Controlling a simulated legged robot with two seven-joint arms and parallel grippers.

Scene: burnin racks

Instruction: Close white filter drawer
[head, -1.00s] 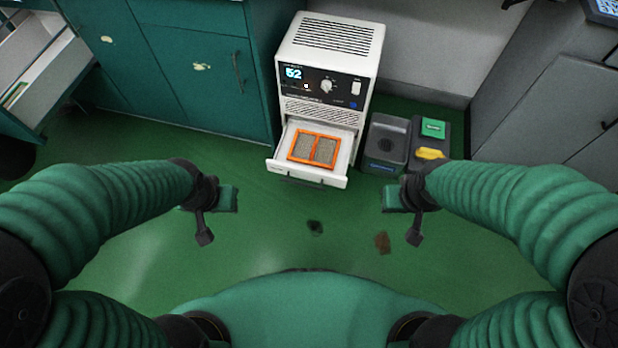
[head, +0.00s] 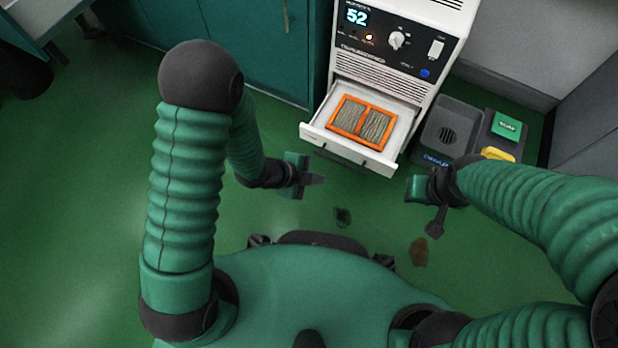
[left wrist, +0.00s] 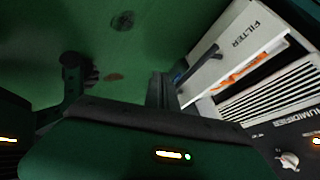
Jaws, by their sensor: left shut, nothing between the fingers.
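The white filter drawer (head: 345,152) is pulled out of the front of the white humidifier unit (head: 405,62). An orange-framed filter (head: 361,121) with two grey panels lies in it. In the left wrist view the drawer front (left wrist: 232,48) shows the word FILTER and a dark handle. My left gripper (head: 316,180) is shut and empty, in front of the drawer's left front corner and apart from it in the head view. My right gripper (head: 436,222) hangs right of the drawer, over the floor; its finger gap cannot be made out.
A grey bin (head: 452,130) with green and yellow labelled pieces stands right of the unit. Teal cabinets (head: 262,45) stand to its left. Two dark stains (head: 343,217) mark the floor. The green floor before the drawer is otherwise clear.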

